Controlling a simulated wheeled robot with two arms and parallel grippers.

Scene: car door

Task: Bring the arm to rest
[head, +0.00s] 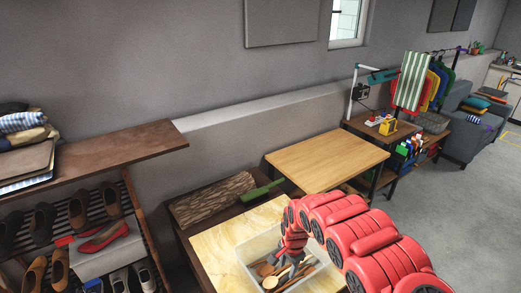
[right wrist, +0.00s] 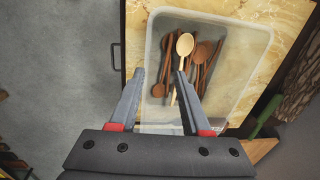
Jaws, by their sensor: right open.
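My right arm (head: 345,235) is red and reaches in from the lower right in the head view, bent down over a clear plastic bin (head: 246,262). My right gripper (right wrist: 160,75) is open, its two grey fingers apart and pointing over the same bin (right wrist: 258,60) in the right wrist view. A pale wooden spoon (right wrist: 185,44) lies among darker wooden utensils (right wrist: 206,50) in the bin, near the right fingertip. Nothing is visibly held. I cannot tell how high the fingertips are above the utensils. My left gripper is not in view.
The bin stands on a pale marbled top (head: 215,245). Beside it are a bark-covered log (head: 212,197) and a green-handled tool (head: 262,190). A bare wooden table (head: 325,160) stands behind. A shoe rack (head: 75,210) and shelf (head: 110,148) are at left. Floor (head: 450,210) is clear at right.

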